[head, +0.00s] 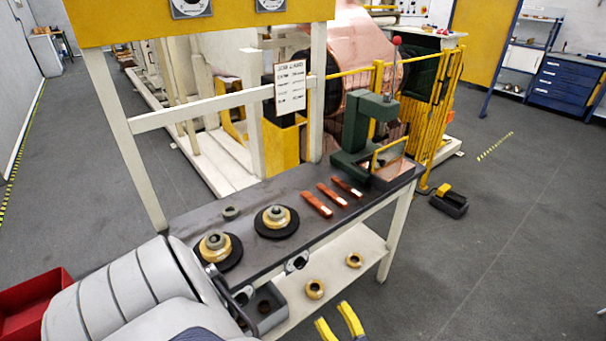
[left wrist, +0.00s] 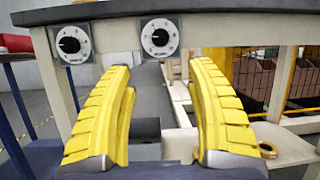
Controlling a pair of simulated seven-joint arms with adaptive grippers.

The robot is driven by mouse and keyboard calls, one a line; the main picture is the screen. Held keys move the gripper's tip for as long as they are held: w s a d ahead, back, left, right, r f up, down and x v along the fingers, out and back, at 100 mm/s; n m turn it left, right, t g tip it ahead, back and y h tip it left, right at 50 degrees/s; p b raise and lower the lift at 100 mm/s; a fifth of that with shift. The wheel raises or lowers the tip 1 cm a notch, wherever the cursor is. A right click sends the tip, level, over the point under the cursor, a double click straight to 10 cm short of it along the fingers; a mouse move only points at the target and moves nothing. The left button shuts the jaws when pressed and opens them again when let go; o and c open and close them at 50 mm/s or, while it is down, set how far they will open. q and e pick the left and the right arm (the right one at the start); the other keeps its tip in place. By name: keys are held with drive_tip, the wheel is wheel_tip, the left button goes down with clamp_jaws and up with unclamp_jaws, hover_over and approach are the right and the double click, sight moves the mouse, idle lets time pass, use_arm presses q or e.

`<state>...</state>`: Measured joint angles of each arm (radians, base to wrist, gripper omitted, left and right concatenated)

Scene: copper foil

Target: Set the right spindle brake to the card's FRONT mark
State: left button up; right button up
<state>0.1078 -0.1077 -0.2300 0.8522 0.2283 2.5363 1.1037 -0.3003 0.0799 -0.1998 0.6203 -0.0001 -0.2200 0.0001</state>
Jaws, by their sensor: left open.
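The right brake dial (left wrist: 160,38), a pale square plate with a round black knob, is on the bench's front edge. It also shows partly in the head view (head: 297,262). The left brake dial (left wrist: 72,43) is beside it. Their fine marks are too small to read. My left gripper (left wrist: 160,72) is open and empty; its yellow fingers stand either side of the right dial's line, tips just below it and apart from the knob. The fingers also show in the head view (head: 338,322). The card (head: 290,87) hangs on the frame, its text unreadable. My right gripper is out of view.
The dark bench top (head: 330,225) holds two spindles, several copper bars (head: 317,204) and a green press (head: 356,135). A pale lower shelf (head: 340,270) carries two brass rings. A yellow panel (head: 100,22) with two gauges hangs above.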

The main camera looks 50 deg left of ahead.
sight(302, 266)
use_arm(q)
drive_tip(key=x, duration=1.6)
drive_tip(key=shift+a+f, duration=0.1)
drive_tip(key=shift+a, duration=0.2)
drive_tip(key=shift+c, duration=0.4)
clamp_jaws()
